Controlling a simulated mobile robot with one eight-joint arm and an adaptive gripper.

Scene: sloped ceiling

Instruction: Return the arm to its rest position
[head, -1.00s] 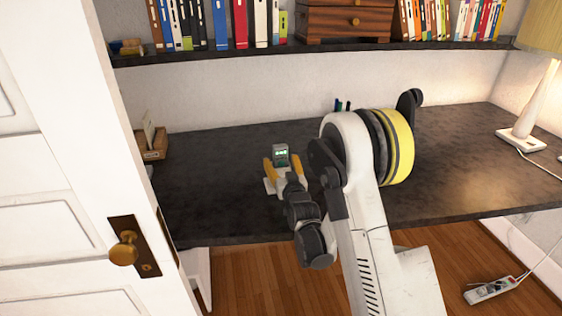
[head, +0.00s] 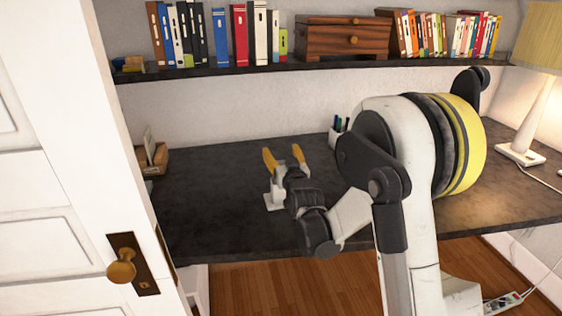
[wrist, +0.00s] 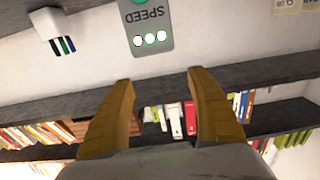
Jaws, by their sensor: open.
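My gripper (head: 283,153) is over the dark desk (head: 210,170) in the head view, with its two yellow fingers spread and pointing toward the back wall. Nothing is between the fingers. The wrist view is upside down and shows the open fingers (wrist: 160,80) against the wall and shelf. My arm bends at the elbow to the right of the gripper and hides part of the desk. A grey-green device marked "SPEED" (wrist: 152,28) shows at the top of the wrist view, apart from the fingertips. I cannot make it out in the head view.
A shelf with books (head: 240,35) and a wooden drawer box (head: 348,38) runs above the desk. A pen cup (head: 335,138) stands behind my arm and a lamp (head: 535,120) at the right. A white door (head: 75,180) stands close on the left.

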